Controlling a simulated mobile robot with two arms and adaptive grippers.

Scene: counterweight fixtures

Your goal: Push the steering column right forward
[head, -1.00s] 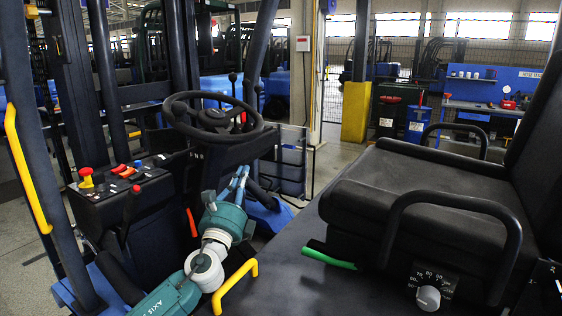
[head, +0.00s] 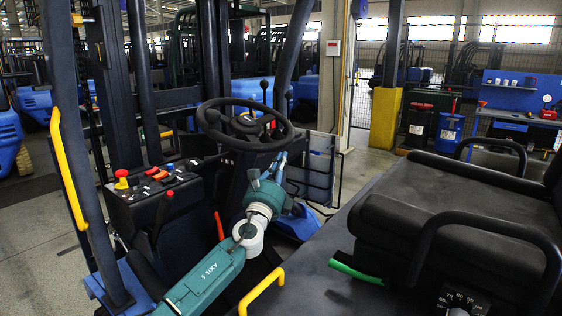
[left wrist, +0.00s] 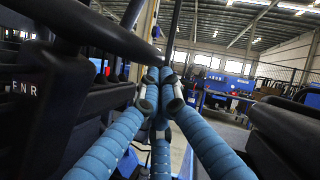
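The black steering wheel (head: 245,124) sits on the dark steering column (head: 228,168) in the middle of the head view. My left gripper (head: 280,160) has blue fingers and is to the right of the column, just below the wheel's right rim. I cannot tell whether it touches the column. In the left wrist view, its blue fingers (left wrist: 160,86) come together at the tips with nothing visible between them. The wheel rim (left wrist: 95,28) crosses the upper left there, close to the fingers. A dark panel marked F N R (left wrist: 30,85) is at the left. My right gripper is not in view.
A side console (head: 150,195) with red and orange controls stands left of the column. A yellow handle (head: 262,290) and a green lever (head: 355,271) are near the platform's front. The black seat (head: 450,205) fills the right. A yellow post base (head: 385,118) stands behind.

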